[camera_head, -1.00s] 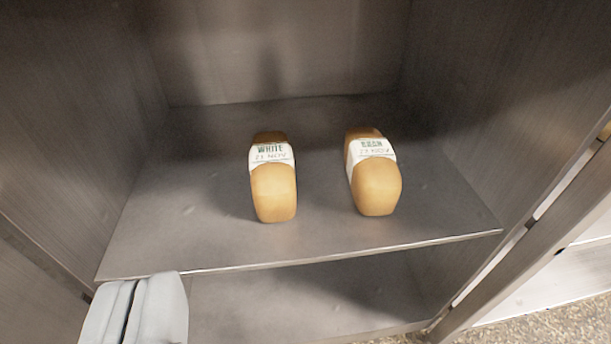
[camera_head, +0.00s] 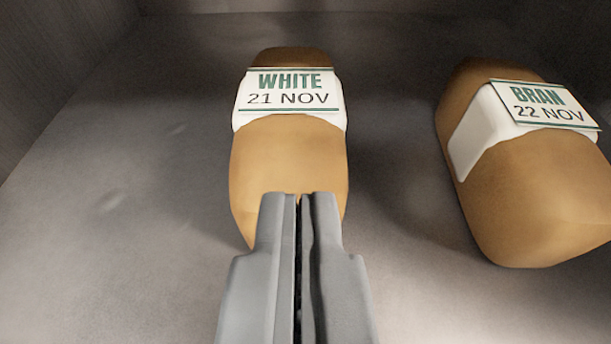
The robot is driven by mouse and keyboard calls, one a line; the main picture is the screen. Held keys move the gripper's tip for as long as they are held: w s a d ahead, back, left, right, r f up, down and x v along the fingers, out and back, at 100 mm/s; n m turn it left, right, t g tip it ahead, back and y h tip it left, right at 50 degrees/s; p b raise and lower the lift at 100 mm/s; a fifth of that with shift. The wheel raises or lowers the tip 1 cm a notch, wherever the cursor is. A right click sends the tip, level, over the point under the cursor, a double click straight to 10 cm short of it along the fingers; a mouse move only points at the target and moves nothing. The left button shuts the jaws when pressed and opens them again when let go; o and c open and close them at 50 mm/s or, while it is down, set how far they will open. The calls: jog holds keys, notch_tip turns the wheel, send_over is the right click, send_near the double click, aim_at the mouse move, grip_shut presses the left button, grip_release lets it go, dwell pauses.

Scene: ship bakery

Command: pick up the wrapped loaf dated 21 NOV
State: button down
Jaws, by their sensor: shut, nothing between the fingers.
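The wrapped loaf dated 21 NOV (camera_head: 290,150) lies on the shelf just left of the middle of the view. It is golden brown with a white band whose label reads WHITE 21 NOV. My gripper (camera_head: 299,196) is shut and empty, pointing at the near end of this loaf. Its fingertips overlap the loaf's near end in the picture and hide part of it. I cannot tell whether they touch it.
A second wrapped loaf (camera_head: 535,200), labelled BRAN 22 NOV, lies to the right with a gap of bare shelf between. The metal shelf (camera_head: 110,200) is clear to the left. Cabinet walls stand at the upper left and right.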

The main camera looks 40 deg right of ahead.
aim_at(302, 84)
jog(key=w+d, duration=0.3)
jog(key=w, duration=0.2)
jog(key=w+d, duration=0.2)
jog(key=w, duration=0.1)
jog(key=shift+w+d, duration=0.1)
jog(key=shift+d, duration=0.2)
jog(key=shift+f, duration=0.75)
jog(key=shift+f, duration=0.15)
